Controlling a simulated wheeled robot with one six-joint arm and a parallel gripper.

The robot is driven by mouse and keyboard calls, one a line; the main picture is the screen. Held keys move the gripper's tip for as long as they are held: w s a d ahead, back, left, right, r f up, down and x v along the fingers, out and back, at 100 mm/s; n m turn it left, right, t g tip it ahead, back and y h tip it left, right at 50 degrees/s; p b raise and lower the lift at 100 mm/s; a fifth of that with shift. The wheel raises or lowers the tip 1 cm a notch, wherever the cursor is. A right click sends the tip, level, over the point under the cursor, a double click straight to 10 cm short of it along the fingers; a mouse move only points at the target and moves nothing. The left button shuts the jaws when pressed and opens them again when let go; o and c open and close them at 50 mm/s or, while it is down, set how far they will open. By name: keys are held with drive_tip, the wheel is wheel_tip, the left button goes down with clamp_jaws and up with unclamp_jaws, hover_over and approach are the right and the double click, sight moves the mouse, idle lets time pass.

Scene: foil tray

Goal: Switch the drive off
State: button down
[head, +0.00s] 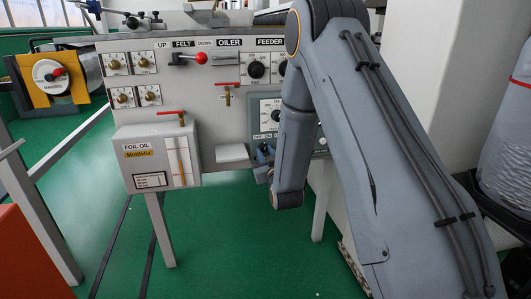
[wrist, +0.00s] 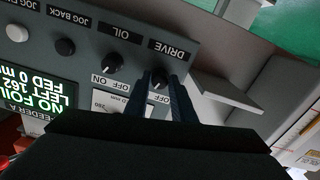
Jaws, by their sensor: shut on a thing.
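In the wrist view the control panel (wrist: 215,65) appears upside down. The dark drive knob (wrist: 160,76) sits beside the label DRIVE. My gripper (wrist: 161,84) has its two dark fingers on either side of this knob and is shut on it. An OFF label shows between the fingers; any ON label by this knob is hidden. I cannot tell which way the knob points. In the head view my gripper (head: 263,153) is at the lower edge of the grey control box (head: 268,103), and the drive knob cannot be made out there.
The oil knob (wrist: 112,63), jog back button (wrist: 65,47) and a white button (wrist: 17,33) are on the same panel. A grey ledge (wrist: 225,92) juts out close to my fingers. The foil oil box (head: 157,158) stands left.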

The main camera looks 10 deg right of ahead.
drive_tip(key=n+p, duration=0.1)
drive_tip(key=n, duration=0.4)
drive_tip(key=shift+r, duration=0.1)
drive_tip(key=shift+n+p, duration=0.8)
drive_tip(key=shift+n, duration=1.6)
drive_tip(key=c, duration=1.5)
unclamp_jaws()
drive_tip(key=shift+s+p, duration=0.4)
drive_tip(key=shift+s, duration=3.55)
